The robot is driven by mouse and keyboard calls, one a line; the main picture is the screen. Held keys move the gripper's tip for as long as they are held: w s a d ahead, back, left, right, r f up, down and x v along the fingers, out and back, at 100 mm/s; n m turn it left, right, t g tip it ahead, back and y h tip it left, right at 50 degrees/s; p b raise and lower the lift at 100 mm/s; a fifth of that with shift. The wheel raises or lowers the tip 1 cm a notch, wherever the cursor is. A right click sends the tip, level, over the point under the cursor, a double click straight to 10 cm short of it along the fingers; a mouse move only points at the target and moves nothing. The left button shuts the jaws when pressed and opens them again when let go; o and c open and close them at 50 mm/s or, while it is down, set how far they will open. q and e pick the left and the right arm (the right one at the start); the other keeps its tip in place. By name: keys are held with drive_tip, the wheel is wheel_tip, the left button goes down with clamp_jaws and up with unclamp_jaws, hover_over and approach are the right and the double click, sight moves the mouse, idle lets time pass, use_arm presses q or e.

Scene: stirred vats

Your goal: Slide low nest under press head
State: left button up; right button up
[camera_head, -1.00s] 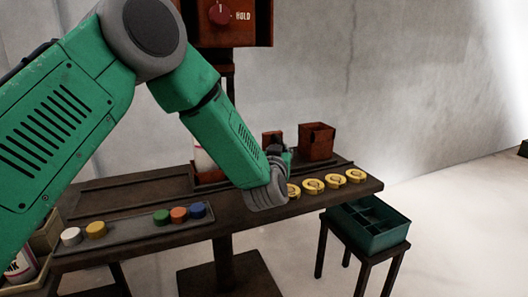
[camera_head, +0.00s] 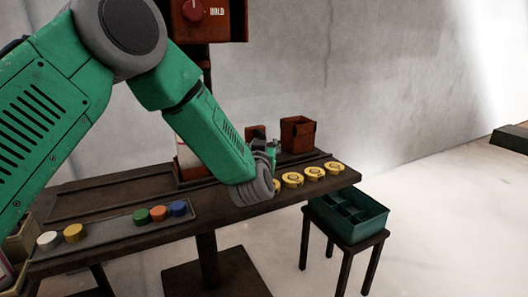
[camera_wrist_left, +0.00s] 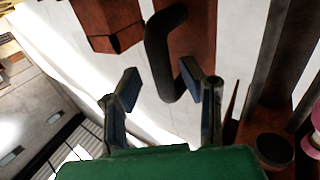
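A small red-brown block (camera_head: 256,133), perhaps the low nest, stands on the bench rail behind my left gripper (camera_head: 272,152). A taller red-brown open box (camera_head: 298,134) stands to its right. The press head (camera_head: 210,20) is the red housing with a HOLD dial, at the top. In the left wrist view my left gripper (camera_wrist_left: 160,85) is open. A dark curved handle (camera_wrist_left: 163,50) on a red-brown piece (camera_wrist_left: 198,30) shows between and beyond its fingers; I cannot tell whether they touch it. My right gripper is not in view.
Yellow discs (camera_head: 314,173) line the front right of the bench (camera_head: 230,205). A tray (camera_head: 110,236) with coloured caps lies front left. A white container (camera_head: 183,152) is partly hidden behind my arm. A teal divided crate (camera_head: 347,214) sits on a stool.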

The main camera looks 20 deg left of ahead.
use_arm(q)
drive_tip(key=v, duration=1.1)
drive_tip(key=shift+s+d, duration=0.2)
